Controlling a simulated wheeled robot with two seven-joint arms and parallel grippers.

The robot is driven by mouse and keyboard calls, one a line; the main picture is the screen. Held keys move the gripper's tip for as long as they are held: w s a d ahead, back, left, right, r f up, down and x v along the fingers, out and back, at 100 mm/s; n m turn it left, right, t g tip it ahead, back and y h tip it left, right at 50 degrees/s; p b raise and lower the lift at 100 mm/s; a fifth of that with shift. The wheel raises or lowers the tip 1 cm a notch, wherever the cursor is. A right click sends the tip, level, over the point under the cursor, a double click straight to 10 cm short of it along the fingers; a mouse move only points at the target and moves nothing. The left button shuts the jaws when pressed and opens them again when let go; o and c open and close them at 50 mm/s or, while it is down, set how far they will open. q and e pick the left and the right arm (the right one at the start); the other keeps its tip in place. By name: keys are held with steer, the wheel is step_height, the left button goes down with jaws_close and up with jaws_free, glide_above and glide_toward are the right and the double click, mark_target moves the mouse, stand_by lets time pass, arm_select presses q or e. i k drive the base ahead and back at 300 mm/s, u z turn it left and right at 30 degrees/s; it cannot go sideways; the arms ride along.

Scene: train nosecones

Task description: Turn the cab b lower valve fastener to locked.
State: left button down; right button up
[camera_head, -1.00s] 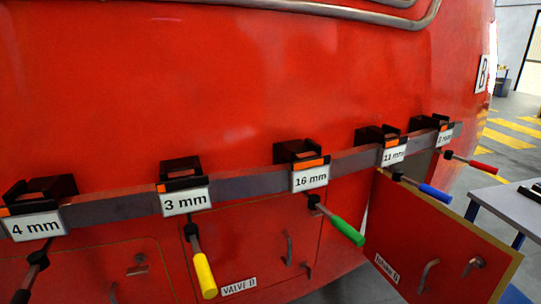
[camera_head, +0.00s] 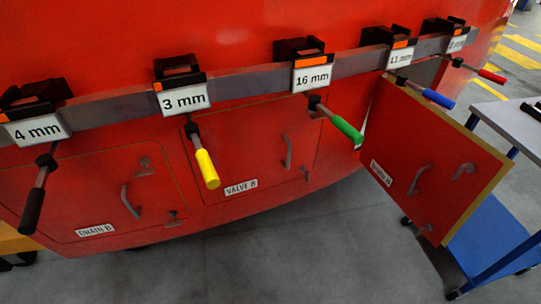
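The red VALVE B panel (camera_head: 250,140) sits flush in the red cab side, left of the open panel. A small fastener (camera_head: 306,174) shows at its lower right, below a curved grey handle (camera_head: 287,153). The fastener is too small to tell whether it is locked. Any upper fastener is not clear; a green-handled tool (camera_head: 342,127) hangs over the panel's upper right. Neither of my grippers is in view.
A rail (camera_head: 235,84) carries labelled holders with several tools, including yellow (camera_head: 207,169) and black (camera_head: 32,210) handles. The DRAIN B panel (camera_head: 90,195) is closed. The panel at right (camera_head: 435,150) stands open beside a blue cart (camera_head: 490,240). Grey floor is clear below.

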mark_target(307, 176)
steer(key=k, duration=0.45)
steer(key=u, duration=0.6)
steer(key=i, duration=1.1)
steer(key=z, duration=0.35)
